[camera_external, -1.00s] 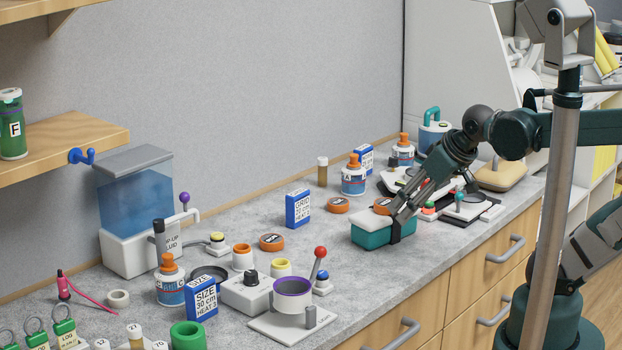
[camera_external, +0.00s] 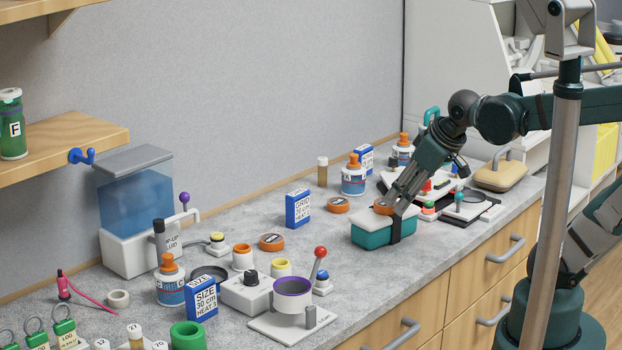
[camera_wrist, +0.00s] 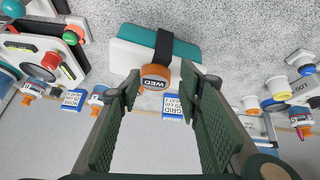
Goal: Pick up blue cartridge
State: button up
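Several blue labelled boxes could be the blue cartridge; I cannot tell which. The GRID box (camera_external: 298,208) stands on the counter left of my gripper, the SIZE box (camera_external: 201,298) stands nearer the front left, and another blue box (camera_external: 366,158) stands by the wall. In the wrist view, the GRID box (camera_wrist: 172,106) shows between my fingers, beyond the orange WED disc (camera_wrist: 154,85). My gripper (camera_external: 390,207) is open over a white-and-teal box (camera_external: 372,237) with a black strap. The fingertips (camera_wrist: 160,80) lie either side of the disc; contact is unclear.
Bottles, a purple-rimmed cup (camera_external: 292,287) with a red-knobbed lever, and small jars crowd the left counter. A black-and-white panel with knobs (camera_external: 478,203) lies to the right. A clear stretch of counter (camera_external: 330,245) lies between the GRID and teal boxes.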

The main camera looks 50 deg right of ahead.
jog(key=w+r+n+p, duration=0.1)
jog(key=w, duration=0.1)
jog(key=w+r+n+g+p, duration=0.1)
jog(key=w+n+p, duration=0.1)
jog(key=w, duration=0.1)
jog(key=w+a+r+n+p, duration=0.1)
jog(key=w+r, duration=0.1)
jog(key=shift+w+a+r+n+g+h+p, duration=0.1)
jog(key=shift+w+n+g+h+p, duration=0.2)
jog(key=shift+p, duration=0.1)
jog(key=w+a+r+n+g+h+p, duration=0.1)
jog(key=w+a+n+p, duration=0.1)
jog(key=w+n+p, duration=0.35)
jog(key=n+g+h+p, duration=0.2)
jog(key=n+g+p, duration=0.1)
jog(key=n+p, duration=0.35)
send_over(296, 193)
jog(key=s, duration=0.1)
jog(key=f, duration=0.3)
jog(key=f+p, duration=0.1)
jog(key=shift+s+a+f, duration=0.15)
jog(key=shift+a+f, duration=0.2)
jog(key=shift+a, duration=0.05)
jog(key=shift+w+a+f+n+h+p, duration=0.15)
jog(key=shift+w+a+f+h+p, duration=0.1)
jog(key=shift+f, duration=0.15)
jog(key=shift+w+a+f+n+h+p, duration=0.15)
jog(key=shift+w+a+f+p, duration=0.1)
jog(key=shift+f, duration=0.15)
jog(key=shift+x, duration=1.3)
